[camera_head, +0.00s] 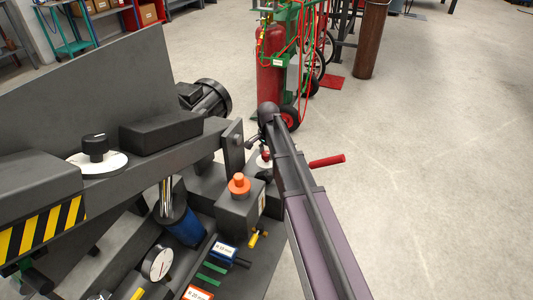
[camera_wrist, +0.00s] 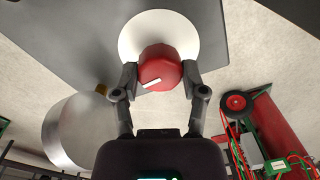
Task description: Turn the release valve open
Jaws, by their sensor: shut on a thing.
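The release valve looks to be the red faceted knob (camera_wrist: 160,62) with a white pointer mark, set on a round white plate (camera_wrist: 133,38) in the wrist view. My gripper (camera_wrist: 160,78) has one finger on each side of the knob and is shut on it. The pointer mark slants toward the lower left. In the head view, a small part of the red knob (camera_head: 266,155) shows beside my arm, which hides much of the valve and gripper there.
The machine carries an orange button (camera_head: 239,185), a gauge (camera_head: 157,263), a black knob (camera_head: 96,147) and a motor (camera_head: 210,97). A red handle (camera_head: 327,161) sticks out to the right of my arm. A red gas cylinder (camera_head: 270,65) stands behind. Floor at right is clear.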

